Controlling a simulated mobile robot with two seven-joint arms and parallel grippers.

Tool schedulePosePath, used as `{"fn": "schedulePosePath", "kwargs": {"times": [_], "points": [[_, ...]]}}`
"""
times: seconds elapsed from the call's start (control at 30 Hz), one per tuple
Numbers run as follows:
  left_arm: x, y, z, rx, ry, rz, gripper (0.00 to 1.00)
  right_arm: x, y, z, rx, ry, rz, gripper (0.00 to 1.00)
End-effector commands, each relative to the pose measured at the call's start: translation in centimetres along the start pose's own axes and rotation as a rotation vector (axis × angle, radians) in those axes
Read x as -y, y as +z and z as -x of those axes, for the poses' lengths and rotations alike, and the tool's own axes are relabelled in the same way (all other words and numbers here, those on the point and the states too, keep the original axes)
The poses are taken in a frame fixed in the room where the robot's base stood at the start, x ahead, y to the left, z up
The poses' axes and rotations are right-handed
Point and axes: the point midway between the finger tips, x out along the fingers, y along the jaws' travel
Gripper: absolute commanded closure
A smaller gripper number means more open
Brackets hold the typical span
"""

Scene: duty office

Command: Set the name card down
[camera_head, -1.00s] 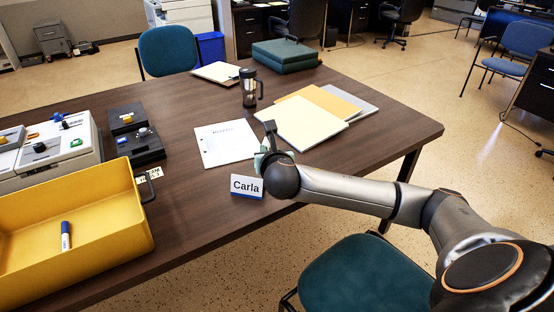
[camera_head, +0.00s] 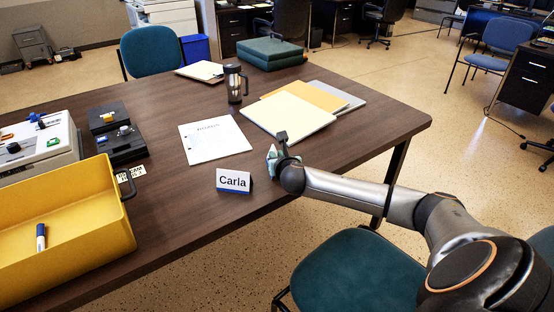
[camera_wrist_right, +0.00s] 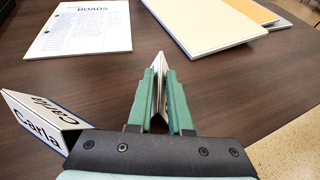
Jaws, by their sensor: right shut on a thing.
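My right gripper (camera_head: 273,155) is over the near right part of the table. In the right wrist view its green fingers (camera_wrist_right: 162,100) are shut on a thin folded white card (camera_wrist_right: 159,82), seen nearly edge-on, so its face cannot be read. I cannot tell whether this card touches the table. A white name card reading "Carla" (camera_head: 233,180), with a blue lower edge, stands upright near the front edge, just left of the gripper and apart from it. It also shows at the left of the right wrist view (camera_wrist_right: 40,120). My left gripper is not in view.
A printed sheet (camera_head: 213,139) lies beyond the Carla card, and folders (camera_head: 290,118) lie beyond the gripper. A mug (camera_head: 234,84) stands farther back. A yellow bin (camera_head: 85,205) with a marker sits at the left. The table right of the gripper is bare.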

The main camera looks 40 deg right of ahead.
Motion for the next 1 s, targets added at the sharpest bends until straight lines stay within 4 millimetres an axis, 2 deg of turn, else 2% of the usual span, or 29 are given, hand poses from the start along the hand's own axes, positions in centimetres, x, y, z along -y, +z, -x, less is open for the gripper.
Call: {"fn": "schedulePosePath", "kwargs": {"times": [0.17,0.2,0.47,0.77,0.87,1.0], "points": [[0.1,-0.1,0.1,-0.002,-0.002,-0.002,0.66,0.0,-0.2,0.0,-0.003,0.001,0.000,1.00],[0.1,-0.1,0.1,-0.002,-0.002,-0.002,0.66,-0.1,-0.2,0.0,-0.003,0.001,0.000,0.79],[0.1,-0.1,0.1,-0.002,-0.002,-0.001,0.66,0.0,-0.1,0.0,-0.003,0.001,0.000,0.50],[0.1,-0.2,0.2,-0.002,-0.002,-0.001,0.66,0.0,-0.1,0.2,-0.002,0.000,0.000,0.49],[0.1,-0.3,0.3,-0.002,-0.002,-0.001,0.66,0.0,0.0,0.8,-0.001,0.001,0.001,0.49],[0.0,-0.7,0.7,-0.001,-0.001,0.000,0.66,0.0,0.1,2.8,-0.002,0.002,0.003,0.49]]}}
